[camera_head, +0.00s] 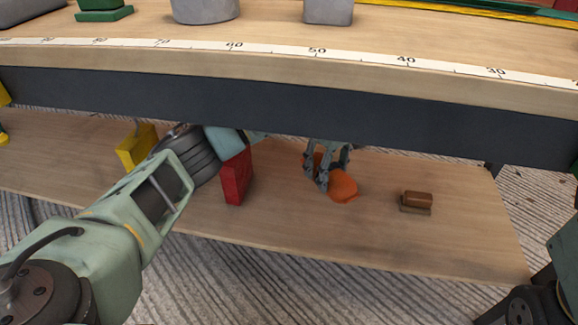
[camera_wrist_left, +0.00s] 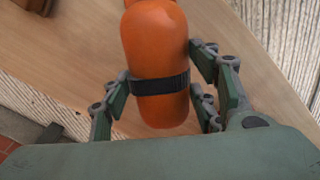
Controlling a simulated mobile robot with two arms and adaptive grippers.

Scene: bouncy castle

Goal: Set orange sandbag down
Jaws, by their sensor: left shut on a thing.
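The orange sandbag (camera_head: 343,186) is at the lower shelf (camera_head: 280,240) under the table. My left gripper (camera_head: 327,172) reaches in from the left and is shut on it. In the left wrist view the orange sandbag (camera_wrist_left: 155,50) has a black band around it and sits between the fingers of my left gripper (camera_wrist_left: 158,95). I cannot tell whether the sandbag touches the shelf. My right gripper is in neither view.
A red block (camera_head: 236,178) stands on the shelf beside my left arm, and a yellow block (camera_head: 137,146) is farther left. A small brown object (camera_head: 416,202) lies to the right. The tabletop edge (camera_head: 300,105) overhangs the shelf. Bare shelf lies between sandbag and brown object.

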